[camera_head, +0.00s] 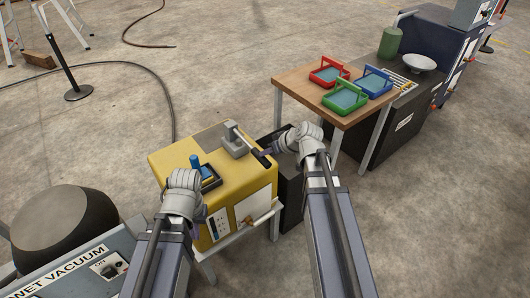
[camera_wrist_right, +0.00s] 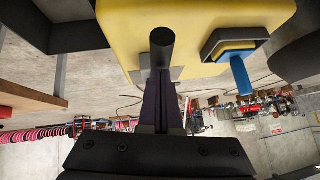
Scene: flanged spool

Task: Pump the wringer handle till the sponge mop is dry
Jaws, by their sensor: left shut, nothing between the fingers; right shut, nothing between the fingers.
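A yellow box-shaped unit (camera_head: 228,187) carries a grey lever mechanism (camera_head: 234,141) on top, whose bar ends in a black grip (camera_head: 260,158). In the right wrist view the black grip (camera_wrist_right: 162,45) lies just beyond my shut right gripper (camera_wrist_right: 165,105); whether they touch I cannot tell. My right gripper (camera_head: 268,150) is at the grip's right side in the head view. A blue upright piece (camera_head: 196,163) stands at a dark frame (camera_head: 211,181) on the box; no sponge mop can be made out clearly. My left gripper (camera_head: 203,213) is shut and empty at the box's front left edge.
A wooden table (camera_head: 305,84) with red, blue and green trays stands behind to the right. A dark cabinet (camera_head: 410,115) with a white dish is beyond it. A vacuum unit (camera_head: 70,270) is at the lower left. The floor behind the box is open, crossed by a hose.

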